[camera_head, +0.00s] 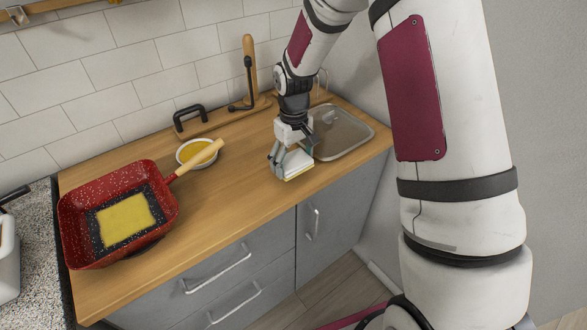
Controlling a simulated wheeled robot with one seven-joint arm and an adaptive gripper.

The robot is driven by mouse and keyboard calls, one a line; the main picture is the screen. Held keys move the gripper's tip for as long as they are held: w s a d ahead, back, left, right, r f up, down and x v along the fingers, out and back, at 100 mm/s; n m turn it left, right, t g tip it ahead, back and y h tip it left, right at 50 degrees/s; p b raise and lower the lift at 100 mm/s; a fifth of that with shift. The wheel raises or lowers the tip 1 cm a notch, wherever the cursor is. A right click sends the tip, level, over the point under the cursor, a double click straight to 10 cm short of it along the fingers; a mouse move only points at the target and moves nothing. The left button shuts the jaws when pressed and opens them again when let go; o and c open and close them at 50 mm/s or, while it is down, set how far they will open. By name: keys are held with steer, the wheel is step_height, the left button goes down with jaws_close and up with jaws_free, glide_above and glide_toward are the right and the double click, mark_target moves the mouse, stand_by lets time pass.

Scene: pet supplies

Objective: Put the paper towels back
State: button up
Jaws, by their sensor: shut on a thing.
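My gripper (283,163) points down over the front right part of the wooden counter. It is shut on a small white, flat, block-like thing (298,162) with a yellowish lower edge, which looks like the paper towels. The fingers hide part of it. It is at or just above the counter top near the front edge; I cannot tell whether it touches the wood.
A metal tray-like basin (350,134) lies right of my gripper. A wooden upright with a dark bar (249,75) and a black handle-shaped thing (190,118) stand behind. A bowl (188,153) and a red pan (75,215) are left. Bare counter (225,190) lies between.

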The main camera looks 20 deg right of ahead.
mark_target(294, 169)
steer(key=shift+f+p, duration=0.35)
steer(key=shift+f, duration=1.35)
steer(key=shift+f, duration=0.1)
steer(key=o, duration=1.2)
steer(key=shift+f, duration=0.1)
